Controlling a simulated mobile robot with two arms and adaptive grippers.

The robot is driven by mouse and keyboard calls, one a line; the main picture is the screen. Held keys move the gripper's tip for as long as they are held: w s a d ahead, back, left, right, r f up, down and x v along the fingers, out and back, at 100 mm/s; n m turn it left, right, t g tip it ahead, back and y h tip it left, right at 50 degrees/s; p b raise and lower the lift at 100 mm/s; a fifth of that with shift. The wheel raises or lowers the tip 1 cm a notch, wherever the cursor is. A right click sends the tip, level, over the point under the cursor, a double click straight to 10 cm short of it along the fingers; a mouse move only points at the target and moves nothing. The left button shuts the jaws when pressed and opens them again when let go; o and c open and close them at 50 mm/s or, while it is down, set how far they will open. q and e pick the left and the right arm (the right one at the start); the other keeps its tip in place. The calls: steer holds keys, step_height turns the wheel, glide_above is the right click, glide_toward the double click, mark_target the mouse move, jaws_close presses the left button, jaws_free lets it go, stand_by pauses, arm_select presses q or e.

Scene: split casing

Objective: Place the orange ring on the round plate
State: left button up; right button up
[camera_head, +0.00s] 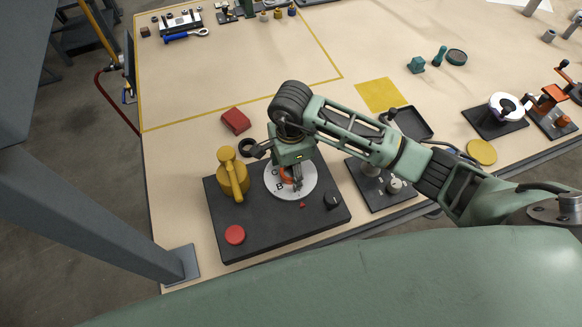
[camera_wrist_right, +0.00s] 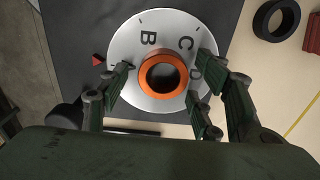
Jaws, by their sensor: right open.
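The orange ring (camera_wrist_right: 163,76) lies near the middle of the white round plate (camera_wrist_right: 122,40), which carries black letters such as B and C. In the head view the plate (camera_head: 308,187) sits on a dark base board, and the ring (camera_head: 287,178) is partly hidden by my gripper. My right gripper (camera_head: 296,184) is over the plate, pointing down. In the right wrist view its fingers (camera_wrist_right: 163,80) are spread on both sides of the ring, with gaps between them and the ring. My left gripper is not in view.
The dark base board (camera_head: 260,235) also bears a yellow handled part (camera_head: 232,175), a red button (camera_head: 235,235) and a black knob (camera_head: 332,202). A black ring (camera_head: 248,147) and a red block (camera_head: 236,120) lie just behind. Another dark board (camera_head: 385,200) stands to the right.

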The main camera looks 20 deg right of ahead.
step_height(320, 180, up, 12)
steer(key=b, duration=0.3)
steer(key=shift+f, duration=0.15)
stand_by(0.4)
